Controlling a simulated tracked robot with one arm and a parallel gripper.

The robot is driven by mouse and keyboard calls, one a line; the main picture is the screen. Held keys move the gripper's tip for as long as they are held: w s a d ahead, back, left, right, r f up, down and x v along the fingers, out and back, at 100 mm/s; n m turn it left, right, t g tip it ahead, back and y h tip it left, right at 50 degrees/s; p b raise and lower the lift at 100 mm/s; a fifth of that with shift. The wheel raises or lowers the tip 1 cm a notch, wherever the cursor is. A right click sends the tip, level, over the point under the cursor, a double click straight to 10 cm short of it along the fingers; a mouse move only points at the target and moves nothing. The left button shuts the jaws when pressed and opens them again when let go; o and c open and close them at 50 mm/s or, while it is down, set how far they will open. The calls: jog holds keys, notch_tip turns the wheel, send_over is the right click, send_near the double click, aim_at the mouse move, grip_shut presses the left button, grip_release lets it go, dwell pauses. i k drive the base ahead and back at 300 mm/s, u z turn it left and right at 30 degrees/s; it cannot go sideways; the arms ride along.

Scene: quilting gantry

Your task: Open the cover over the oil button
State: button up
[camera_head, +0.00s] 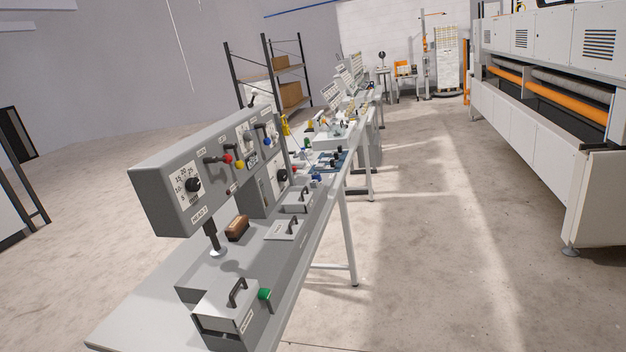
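A long bench of grey control stations runs away from me in the middle of the view. Several grey covers with dark handles are on it. The nearest cover (215,310) is on a box at the front, with a green knob (265,294) at its right side. A second cover (280,231) lies flat farther back, and a third cover (293,207) is behind it. These covers look closed. Their labels are too small to read, so I cannot tell which one is over the oil button. No oil button shows. My gripper is not in view.
A grey panel (172,218) with a dial and coloured knobs stands above the bench's near end. A brown block (236,228) lies below it. The large white machine (530,127) stands at right. The floor (430,230) between them is clear. Shelves (287,68) stand behind.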

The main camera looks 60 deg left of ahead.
aim_at(295, 201)
jog(key=u, duration=0.3)
jog(key=i, duration=1.4)
jog(key=u, duration=1)
jog(key=i, duration=1.6)
jog(key=u, duration=0.55)
